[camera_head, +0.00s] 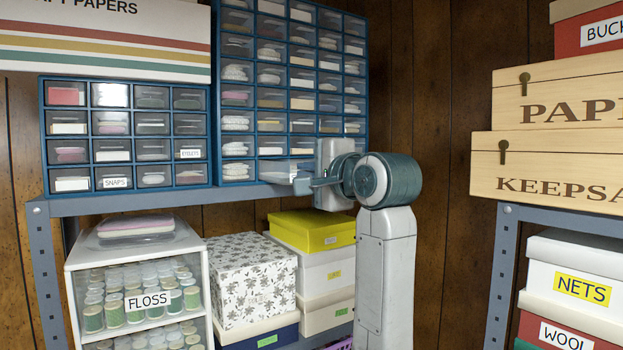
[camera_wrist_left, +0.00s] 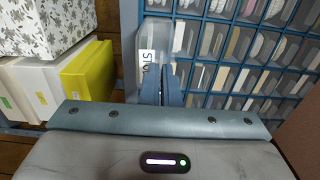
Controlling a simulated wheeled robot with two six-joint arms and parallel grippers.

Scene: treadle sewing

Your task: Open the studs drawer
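The studs drawer is a small clear drawer in the bottom row of the tall blue cabinet (camera_head: 361,100). In the head view the drawer (camera_head: 277,172) sticks out from the cabinet front. In the left wrist view the drawer (camera_wrist_left: 184,38) shows a white label, partly readable as "STU". My left gripper (camera_head: 302,184) is at the drawer's front. In the left wrist view its fingers (camera_wrist_left: 166,78) are close together at the drawer front beside the label and look shut on its handle, which they hide. My right gripper is in neither view.
A shorter blue drawer cabinet (camera_head: 126,109) stands to the left on the same grey shelf (camera_head: 130,204). Below are a floss case (camera_head: 138,270), a flowered box (camera_head: 250,285) and a yellow-lidded box (camera_head: 312,230). Wooden boxes (camera_head: 550,165) stand on the right shelf.

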